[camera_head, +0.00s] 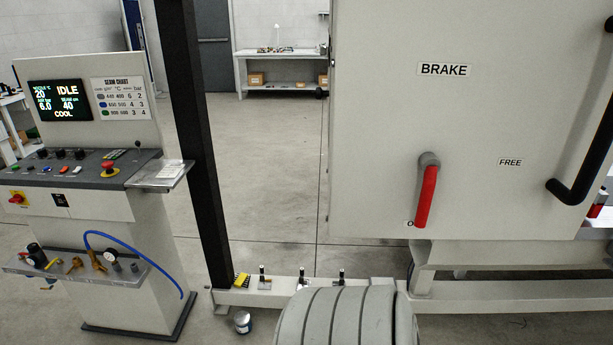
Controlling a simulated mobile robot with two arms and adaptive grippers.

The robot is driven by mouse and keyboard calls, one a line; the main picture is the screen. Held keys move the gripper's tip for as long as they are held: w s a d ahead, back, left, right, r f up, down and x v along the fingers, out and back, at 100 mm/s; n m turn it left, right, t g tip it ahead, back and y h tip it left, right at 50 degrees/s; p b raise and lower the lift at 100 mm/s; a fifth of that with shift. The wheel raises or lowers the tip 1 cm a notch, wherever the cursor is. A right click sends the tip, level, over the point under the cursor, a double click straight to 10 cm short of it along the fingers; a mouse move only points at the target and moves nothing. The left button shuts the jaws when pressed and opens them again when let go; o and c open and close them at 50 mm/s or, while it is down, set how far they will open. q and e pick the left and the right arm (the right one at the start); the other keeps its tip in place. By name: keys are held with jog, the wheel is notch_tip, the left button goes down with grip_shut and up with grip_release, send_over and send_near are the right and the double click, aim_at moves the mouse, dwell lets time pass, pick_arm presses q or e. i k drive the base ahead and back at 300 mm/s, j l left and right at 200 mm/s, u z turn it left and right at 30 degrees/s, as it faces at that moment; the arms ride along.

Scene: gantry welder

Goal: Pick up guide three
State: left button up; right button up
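No label in view reads guide three, and I cannot tell which thing it is. Several small dark upright pieces stand in a row on the low pale beam (228,298) at the bottom centre: a left one (262,273), a middle one (302,276) and a right one (341,276). They are too small to tell in detail. A yellow block (242,280) lies on the beam left of them. Neither of my grippers is in view.
A control console (110,205) with an IDLE screen (60,101) stands at left, beside a dark post (190,130). A large pale cabinet (400,120) marked BRAKE, with a red lever (426,195), fills the right. A can (243,322) stands on the floor. Open floor lies behind.

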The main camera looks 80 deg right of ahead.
aim_at(301, 282)
jog(key=i+l+z, duration=0.15)
jog(key=i+z, duration=0.15)
jog(key=z, duration=0.2)
jog(key=i+z, duration=0.3)
jog(key=z, duration=0.2)
jog(key=i+z, duration=0.3)
jog(key=z, duration=0.2)
jog(key=i+j+z, duration=0.25)
jog(key=z, duration=0.25)
